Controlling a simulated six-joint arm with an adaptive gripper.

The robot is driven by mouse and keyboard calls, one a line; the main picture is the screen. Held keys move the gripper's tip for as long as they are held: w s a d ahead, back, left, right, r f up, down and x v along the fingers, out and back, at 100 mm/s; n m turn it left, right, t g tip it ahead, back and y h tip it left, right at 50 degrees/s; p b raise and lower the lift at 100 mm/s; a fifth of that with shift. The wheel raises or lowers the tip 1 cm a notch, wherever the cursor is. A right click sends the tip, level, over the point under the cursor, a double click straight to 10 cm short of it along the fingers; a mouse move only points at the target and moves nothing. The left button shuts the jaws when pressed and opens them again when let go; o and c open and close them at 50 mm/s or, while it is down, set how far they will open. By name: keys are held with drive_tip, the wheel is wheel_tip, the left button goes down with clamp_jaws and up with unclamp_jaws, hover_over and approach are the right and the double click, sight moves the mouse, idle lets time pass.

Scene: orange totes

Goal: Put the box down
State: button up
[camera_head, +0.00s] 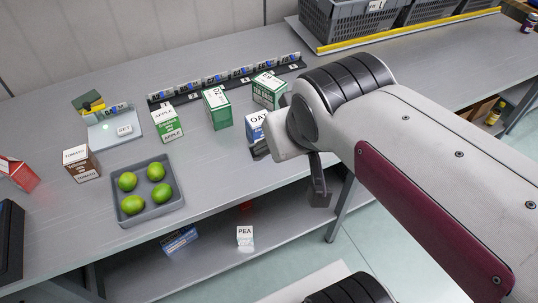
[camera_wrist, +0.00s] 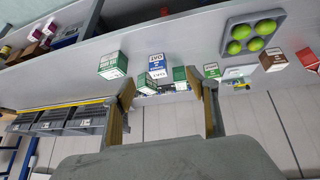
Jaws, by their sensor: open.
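A blue and white box marked OAT (camera_head: 255,127) stands on the grey table near its front edge, partly hidden behind my gripper in the head view. My gripper (camera_head: 289,174) is open, its two fingers spread apart at the table edge. In the wrist view, the picture is turned over, and the blue and white box (camera_wrist: 157,66) shows just beyond the open fingertips (camera_wrist: 168,90), between the two fingers' lines. It appears upright and apart from both fingers. Whether a finger touches it is hard to tell.
Green boxes (camera_head: 217,108) (camera_head: 269,90) and an apple box (camera_head: 166,123) stand beside it before a label rail (camera_head: 225,77). A grey tray (camera_head: 178,211) holds several limes. A tomato box (camera_head: 81,163) is left. A lower shelf (camera_head: 215,251) holds a pea box (camera_head: 245,236). Grey crates (camera_head: 341,20) stand behind.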

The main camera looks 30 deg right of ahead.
drive_tip(key=s+a+f+g+y, duration=0.1)
drive_tip(key=s+a+f, duration=0.1)
drive_tip(key=s, duration=0.4)
drive_tip(key=shift+a+f+n, duration=0.25)
drive_tip(key=shift+a+n, duration=0.05)
drive_tip(key=shift+a, duration=0.5)
drive_tip(key=shift+o, duration=0.4)
drive_tip(key=o, duration=1.1)
drive_tip(key=shift+w+d+r+m+g+h, duration=0.3)
drive_tip(key=shift+w+d+r+m, duration=0.25)
drive_tip(key=shift+w+d+m, duration=2.85)
drive_tip(key=shift+w+d+r+m+g+h, duration=0.3)
drive_tip(key=shift+w+d+r+m, duration=0.2)
drive_tip(key=shift+w+d+m, duration=2.85)
drive_tip(key=shift+w+d+r+m+g+h, duration=0.2)
drive_tip(key=shift+w+d+r+m+h, duration=0.3)
drive_tip(key=shift+w+d+m, duration=2.85)
drive_tip(key=shift+n, duration=0.9)
drive_tip(key=s+d, duration=0.2)
drive_tip(key=s, duration=0.1)
drive_tip(key=shift+s+d, duration=0.15)
drive_tip(key=shift+d, duration=0.1)
